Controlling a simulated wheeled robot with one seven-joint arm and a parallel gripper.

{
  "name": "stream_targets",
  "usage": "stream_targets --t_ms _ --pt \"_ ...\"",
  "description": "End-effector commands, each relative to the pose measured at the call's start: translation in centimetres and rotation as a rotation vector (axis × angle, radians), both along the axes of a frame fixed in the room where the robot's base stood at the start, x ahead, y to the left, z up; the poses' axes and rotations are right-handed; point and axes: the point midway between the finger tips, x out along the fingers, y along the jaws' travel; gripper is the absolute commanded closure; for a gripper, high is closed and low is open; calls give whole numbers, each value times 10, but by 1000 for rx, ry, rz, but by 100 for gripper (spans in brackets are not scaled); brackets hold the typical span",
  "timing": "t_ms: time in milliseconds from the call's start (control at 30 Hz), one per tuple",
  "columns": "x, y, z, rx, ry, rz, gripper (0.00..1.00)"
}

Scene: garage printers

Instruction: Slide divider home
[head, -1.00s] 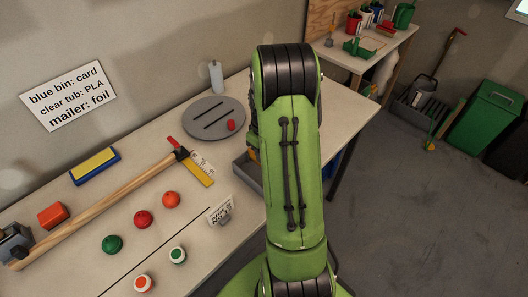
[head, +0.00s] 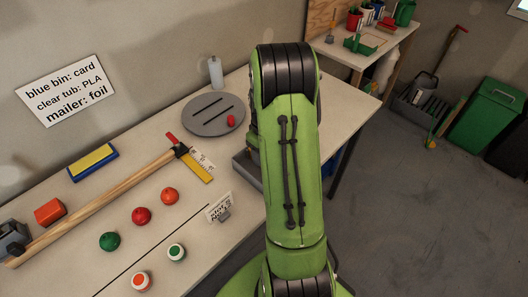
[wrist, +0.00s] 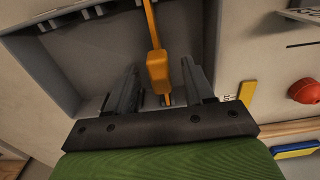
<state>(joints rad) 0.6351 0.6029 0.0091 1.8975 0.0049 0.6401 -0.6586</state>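An orange divider (wrist: 152,28) shows in the wrist view as a thin strip with a thicker block-like tab (wrist: 159,73) at its near end. It runs over a grey tray (wrist: 36,72) that has notches along its far wall. My gripper (wrist: 159,75) is open, with its two dark fingers on either side of the tab and a gap visible on each side. I cannot tell how deep the tab lies between the fingers. In the head view the grey tray (head: 246,172) is mostly hidden behind my green arm, and my gripper is hidden.
A round grey slotted plate (head: 209,117) lies behind the tray. Open floor is at the right.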

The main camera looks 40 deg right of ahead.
Motion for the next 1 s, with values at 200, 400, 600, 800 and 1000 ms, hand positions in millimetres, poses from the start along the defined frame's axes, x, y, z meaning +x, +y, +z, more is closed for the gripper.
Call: stream_targets --t_ms 200,400,600,800,1000 --pt "0 0 1 0 0 0 48" --pt "1 0 30 -4 -5 1 48" --pt "1 -1 89 -5 -6 0 48" --pt "0 0 139 -2 -3 1 48" --pt "0 0 158 -1 0 0 48"
